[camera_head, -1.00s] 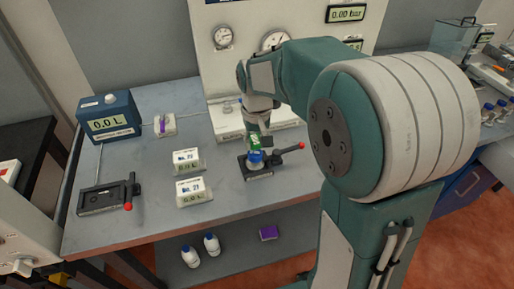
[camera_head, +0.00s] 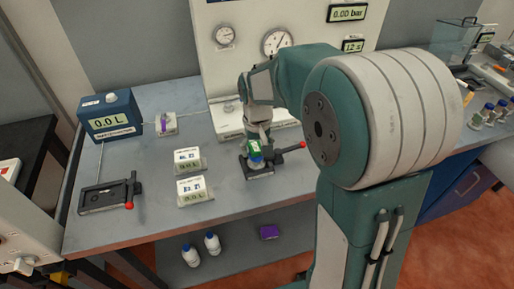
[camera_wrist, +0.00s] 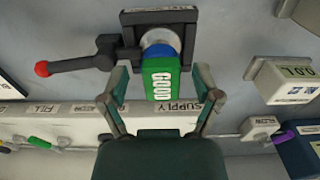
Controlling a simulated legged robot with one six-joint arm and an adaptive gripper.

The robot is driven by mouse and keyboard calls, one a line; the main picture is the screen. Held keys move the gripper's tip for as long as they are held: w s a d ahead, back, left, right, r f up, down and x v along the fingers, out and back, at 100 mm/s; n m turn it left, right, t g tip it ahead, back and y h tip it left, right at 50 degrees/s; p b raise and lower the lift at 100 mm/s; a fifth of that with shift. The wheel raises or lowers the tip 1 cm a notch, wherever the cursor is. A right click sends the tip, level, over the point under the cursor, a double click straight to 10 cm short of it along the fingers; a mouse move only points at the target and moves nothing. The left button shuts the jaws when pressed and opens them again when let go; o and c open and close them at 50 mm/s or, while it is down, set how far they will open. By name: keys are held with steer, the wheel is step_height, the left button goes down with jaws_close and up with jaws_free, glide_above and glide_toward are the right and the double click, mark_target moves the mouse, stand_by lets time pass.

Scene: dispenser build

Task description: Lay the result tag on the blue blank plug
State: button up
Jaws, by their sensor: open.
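The green result tag (camera_wrist: 162,82), marked GOOD, lies between my fingers in the wrist view and overlaps the near part of the blue blank plug (camera_wrist: 158,50). My gripper (camera_wrist: 163,92) is open, with a gap on each side of the tag. The plug sits in a dark clamp fixture (camera_wrist: 118,40) with a red-tipped lever. In the head view, the tag (camera_head: 254,147) shows just above the blue plug (camera_head: 256,159), under my gripper (camera_head: 255,140). How fully the tag rests on the plug is hard to tell.
The gauge panel (camera_head: 288,18) stands behind the fixture. A blue wet-meter box (camera_head: 109,117) and a second black clamp (camera_head: 109,195) are at the left. The front bench strip is clear.

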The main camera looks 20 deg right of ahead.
mark_target(257, 150)
step_height(257, 150, up, 12)
steer(key=s+t, duration=0.5)
steer(key=s, duration=1.4)
steer(key=shift+s+t, duration=0.3)
steer(key=shift+s, duration=0.05)
steer(key=shift+f, duration=0.1)
steer(key=c, duration=0.3)
steer(key=shift+d, duration=0.15)
steer(key=shift+c, duration=0.2)
